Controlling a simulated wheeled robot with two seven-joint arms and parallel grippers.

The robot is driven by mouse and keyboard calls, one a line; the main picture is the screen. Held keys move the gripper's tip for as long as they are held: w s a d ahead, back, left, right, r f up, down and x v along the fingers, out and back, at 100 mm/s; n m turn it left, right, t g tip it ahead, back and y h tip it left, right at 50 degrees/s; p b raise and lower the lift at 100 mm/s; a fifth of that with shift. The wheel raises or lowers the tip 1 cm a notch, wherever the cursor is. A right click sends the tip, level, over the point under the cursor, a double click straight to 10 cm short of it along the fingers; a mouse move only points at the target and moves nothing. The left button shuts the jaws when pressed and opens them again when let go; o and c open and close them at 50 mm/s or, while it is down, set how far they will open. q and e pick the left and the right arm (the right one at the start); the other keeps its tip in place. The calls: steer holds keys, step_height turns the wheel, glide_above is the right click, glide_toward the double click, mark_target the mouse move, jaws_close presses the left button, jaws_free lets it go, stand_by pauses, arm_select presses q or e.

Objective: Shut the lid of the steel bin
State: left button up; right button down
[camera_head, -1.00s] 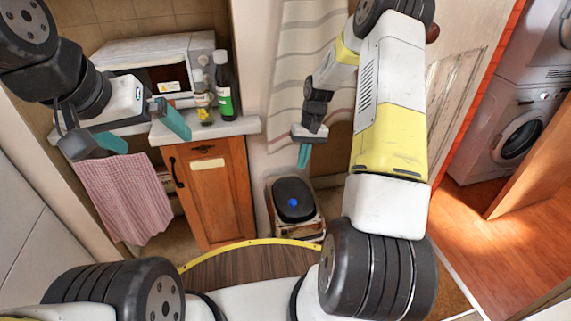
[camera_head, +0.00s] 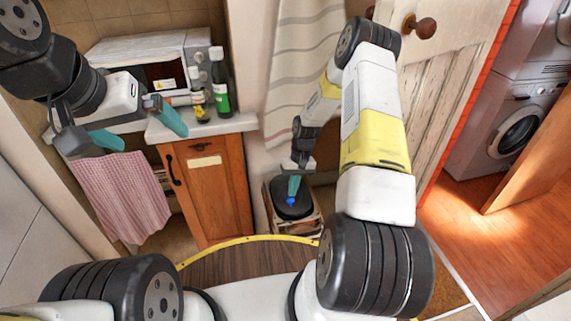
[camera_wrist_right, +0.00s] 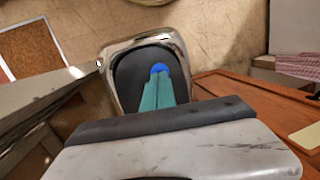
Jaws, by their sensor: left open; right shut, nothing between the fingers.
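The steel bin (camera_head: 310,225) stands on the floor between the wooden cabinet and the curtain. Its dark oval lid (camera_head: 300,208) has a blue spot (camera_head: 291,201). In the right wrist view the shiny bin rim (camera_wrist_right: 108,52) surrounds the dark lid (camera_wrist_right: 130,75); I cannot tell how far the lid is tilted. My right gripper (camera_head: 292,195) is shut and empty, pointing down with its tips at the blue spot. It also shows in the right wrist view (camera_wrist_right: 158,85), just below the spot; contact is unclear. My left gripper (camera_head: 140,128) is open and empty near the counter.
The wooden cabinet (camera_head: 207,198) with bottles (camera_head: 219,88) on its counter stands left of the bin. A microwave (camera_head: 165,65) and a pink towel (camera_head: 120,195) are further left. A curtain (camera_head: 300,75) hangs behind the bin. A white door (camera_head: 440,105) stands right.

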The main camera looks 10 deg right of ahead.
stand_by(0.3)
steer(key=shift+s+f, duration=0.3)
steer(key=shift+f, duration=0.3)
steer(key=shift+s+f, duration=0.3)
steer(key=shift+f, duration=0.3)
